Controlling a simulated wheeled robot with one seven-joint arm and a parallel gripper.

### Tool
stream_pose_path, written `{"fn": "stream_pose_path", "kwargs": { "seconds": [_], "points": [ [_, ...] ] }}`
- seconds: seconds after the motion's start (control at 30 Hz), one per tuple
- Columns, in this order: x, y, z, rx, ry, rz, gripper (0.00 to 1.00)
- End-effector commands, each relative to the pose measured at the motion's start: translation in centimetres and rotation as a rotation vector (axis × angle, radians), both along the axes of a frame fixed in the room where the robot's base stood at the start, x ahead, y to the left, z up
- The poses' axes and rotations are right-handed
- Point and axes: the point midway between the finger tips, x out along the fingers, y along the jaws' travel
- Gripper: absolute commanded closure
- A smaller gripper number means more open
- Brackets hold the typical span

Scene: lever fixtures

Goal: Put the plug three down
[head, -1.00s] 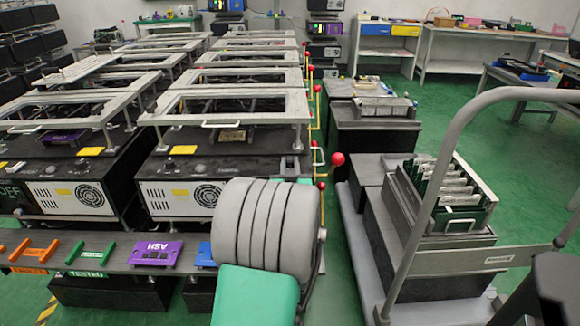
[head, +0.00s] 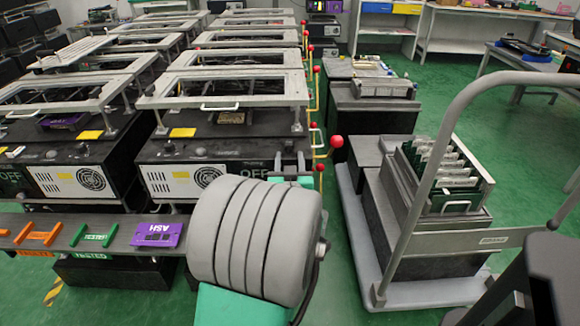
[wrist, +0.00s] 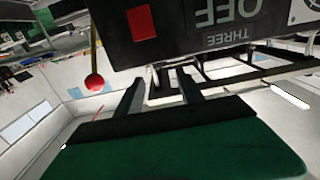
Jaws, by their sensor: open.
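In the wrist view, a dark box (wrist: 235,30) carries the words THREE and OFF upside down and a red square. A red ball knob (wrist: 95,82) on a thin rod hangs left of my gripper (wrist: 163,82). The two dark fingers are apart with nothing between them, below the box's edge in the picture, and the knob is outside them. In the head view, the nearest red knob (head: 336,141) is on a yellow lever (head: 323,155) at the right end of the front OFF box (head: 262,168). My arm hides most of my gripper there.
A row of frame fixtures (head: 230,88) with more red-knobbed levers runs back from the front box. A trolley (head: 400,300) with a rack of boards (head: 440,175) stands to the right. A shelf with a purple ASH block (head: 157,234) lies at front left.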

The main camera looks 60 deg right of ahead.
Motion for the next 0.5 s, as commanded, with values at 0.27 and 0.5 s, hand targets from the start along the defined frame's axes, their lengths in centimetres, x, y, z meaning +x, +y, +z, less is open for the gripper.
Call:
{"fn": "stream_pose_path", "kwargs": {
  "seconds": [0.27, 0.5],
  "points": [
    [-2.0, 3.9, 0.0, -0.002, -0.001, -0.001, 0.55],
    [1.8, 5.8, -0.6, 0.045, 0.036, 0.103, 0.55]
  ]
}}
